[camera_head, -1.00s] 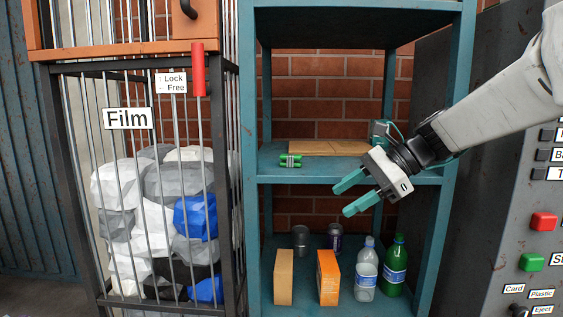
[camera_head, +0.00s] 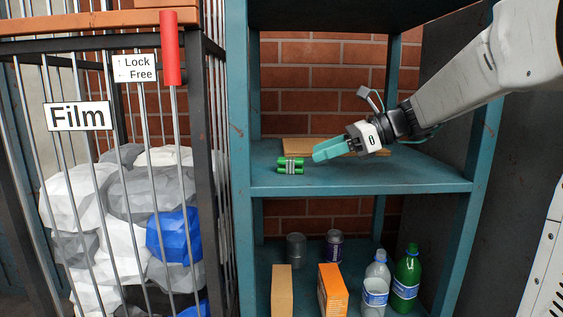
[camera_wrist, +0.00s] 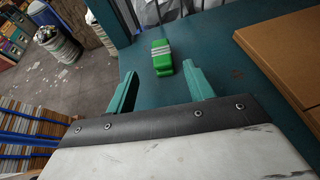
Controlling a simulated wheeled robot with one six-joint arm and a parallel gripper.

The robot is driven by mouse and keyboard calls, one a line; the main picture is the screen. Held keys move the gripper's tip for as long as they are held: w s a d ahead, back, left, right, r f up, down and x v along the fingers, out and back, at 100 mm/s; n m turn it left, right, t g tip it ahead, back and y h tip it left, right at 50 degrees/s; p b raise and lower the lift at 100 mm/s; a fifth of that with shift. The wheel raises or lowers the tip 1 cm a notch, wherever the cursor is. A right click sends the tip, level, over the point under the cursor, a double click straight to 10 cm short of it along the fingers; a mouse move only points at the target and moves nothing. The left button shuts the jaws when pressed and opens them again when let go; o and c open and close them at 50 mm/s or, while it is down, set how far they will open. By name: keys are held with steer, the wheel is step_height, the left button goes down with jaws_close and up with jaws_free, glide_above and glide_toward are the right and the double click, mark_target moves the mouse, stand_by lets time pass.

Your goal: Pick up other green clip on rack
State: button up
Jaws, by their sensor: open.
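The green clip (camera_head: 290,165) lies on the middle shelf of the teal rack (camera_head: 345,187), near its left post. It is green with pale grey bands across it. In the wrist view the clip (camera_wrist: 162,57) lies ahead of my gripper (camera_wrist: 160,92), a little beyond and between the two teal fingertips. The fingers are apart and hold nothing. In the head view my gripper (camera_head: 322,152) is just right of the clip, over the shelf, with its fingers pointing left. I cannot tell from this view whether they touch the shelf.
Flat cardboard (camera_head: 300,147) lies behind on the same shelf; its brown edge (camera_wrist: 275,50) is right of the fingers in the wrist view. The lower shelf holds cans, boxes and a green bottle (camera_head: 407,275). The barred Film cage (camera_head: 78,116) stands left.

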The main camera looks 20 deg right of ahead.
mark_target(291, 172)
steer(key=shift+w+a+f, duration=0.15)
steer(key=shift+w+a, duration=0.05)
steer(key=shift+w, duration=0.1)
steer(key=x, duration=0.7)
steer(key=shift+a, duration=0.3)
steer(key=c, duration=1)
